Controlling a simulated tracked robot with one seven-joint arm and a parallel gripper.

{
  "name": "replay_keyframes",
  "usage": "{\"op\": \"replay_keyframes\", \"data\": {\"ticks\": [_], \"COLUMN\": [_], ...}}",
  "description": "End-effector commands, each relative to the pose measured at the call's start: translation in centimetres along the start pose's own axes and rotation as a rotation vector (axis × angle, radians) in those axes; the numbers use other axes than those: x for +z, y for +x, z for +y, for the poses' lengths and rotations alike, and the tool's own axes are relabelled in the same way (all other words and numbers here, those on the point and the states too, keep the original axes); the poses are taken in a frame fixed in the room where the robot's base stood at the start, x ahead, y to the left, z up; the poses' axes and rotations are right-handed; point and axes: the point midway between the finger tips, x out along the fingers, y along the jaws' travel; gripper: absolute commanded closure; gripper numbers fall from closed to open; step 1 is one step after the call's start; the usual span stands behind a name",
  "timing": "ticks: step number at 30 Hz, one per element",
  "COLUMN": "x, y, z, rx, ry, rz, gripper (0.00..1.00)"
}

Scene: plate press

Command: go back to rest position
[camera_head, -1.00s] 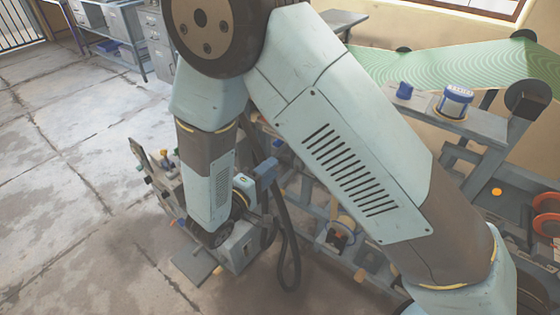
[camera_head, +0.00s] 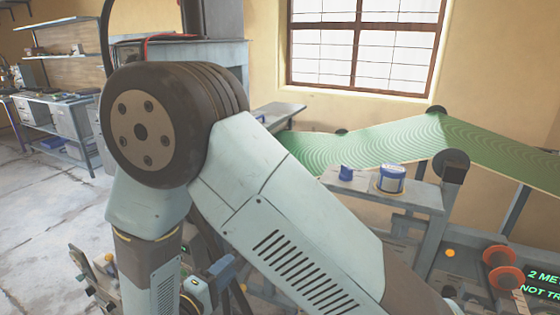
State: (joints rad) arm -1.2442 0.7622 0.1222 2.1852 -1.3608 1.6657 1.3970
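My arm fills the middle of the head view. Its large round elbow joint is at the upper left, and one pale blue link runs down to the lower right. The other link runs down from the elbow and leaves the bottom edge of the picture. My gripper is below the frame, so whether it is open or holds anything does not show.
A green patterned sheet (camera_head: 375,146) stretches across the right side. A grey shelf (camera_head: 425,196) below it bears a blue-and-white tin (camera_head: 391,178) and a small blue object (camera_head: 346,173). Red-orange round parts (camera_head: 497,256) are at the lower right. Open floor (camera_head: 45,215) lies left.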

Motion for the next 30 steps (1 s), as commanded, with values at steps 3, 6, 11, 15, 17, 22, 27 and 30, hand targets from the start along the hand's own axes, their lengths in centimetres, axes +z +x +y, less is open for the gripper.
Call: {"op": "replay_keyframes", "data": {"ticks": [3, 6, 11, 15, 17, 22, 27, 30], "x": [1.8, 3.9, 7.7, 11.3, 12.8, 17.2, 21.2, 23.2], "y": [3.2, 6.0, 9.5, 11.9, 12.8, 14.5, 15.5, 15.7], "z": [2.8, 5.0, 8.2, 10.6, 11.6, 13.9, 15.9, 16.8], "rx": [-0.053, -0.115, -0.228, -0.337, -0.387, -0.53, -0.67, -0.743], "ry": [0.0, -0.005, 0.002, 0.022, 0.036, 0.092, 0.166, 0.217], "rz": [-0.12, -0.231, -0.39, -0.512, -0.557, -0.671, -0.75, -0.779], "gripper": [0.63, 0.63, 0.63, 0.63, 0.63, 0.63, 0.63, 0.63]}}
